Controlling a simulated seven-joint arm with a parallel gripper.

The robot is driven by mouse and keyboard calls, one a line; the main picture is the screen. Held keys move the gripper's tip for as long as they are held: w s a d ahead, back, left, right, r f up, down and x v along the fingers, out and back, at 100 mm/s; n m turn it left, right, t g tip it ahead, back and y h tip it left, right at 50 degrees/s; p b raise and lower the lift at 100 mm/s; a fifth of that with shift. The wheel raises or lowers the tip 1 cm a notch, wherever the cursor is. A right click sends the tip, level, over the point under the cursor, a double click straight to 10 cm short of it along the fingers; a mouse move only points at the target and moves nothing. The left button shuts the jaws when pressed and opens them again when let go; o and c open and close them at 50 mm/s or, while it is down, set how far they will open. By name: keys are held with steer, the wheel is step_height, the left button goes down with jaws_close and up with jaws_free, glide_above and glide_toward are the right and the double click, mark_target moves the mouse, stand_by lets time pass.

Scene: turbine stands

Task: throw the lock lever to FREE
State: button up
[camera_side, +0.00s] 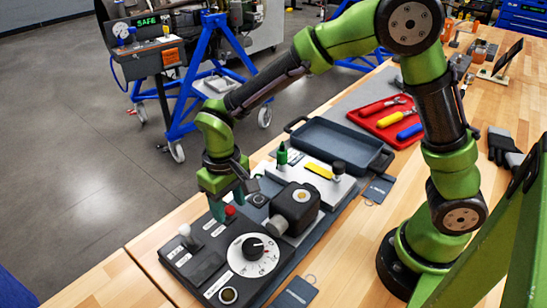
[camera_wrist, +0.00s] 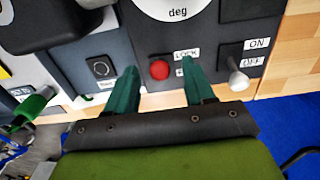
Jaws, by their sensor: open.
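The lock lever is a red round knob (camera_wrist: 159,70) on the dark control panel, with a LOCK label (camera_wrist: 187,54) to its upper right in the wrist view. A second label below that one is mostly hidden by a finger. In the side view the red knob (camera_side: 230,211) shows just below my gripper (camera_side: 224,194). My gripper (camera_wrist: 161,72) is open, with one teal finger on each side of the knob in the wrist view. The gap looks empty around it; I cannot tell whether either finger touches the knob or how deep the tips reach.
A white-tipped ON/OFF toggle (camera_wrist: 238,81) stands right of the fingers in the wrist view. A white degree dial (camera_side: 253,255) is on the same panel. A dark motor-like block (camera_side: 296,207), a green-capped part (camera_side: 282,155) and a blue-grey tray (camera_side: 336,143) are nearby.

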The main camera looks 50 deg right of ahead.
steer(key=shift+f, duration=0.65)
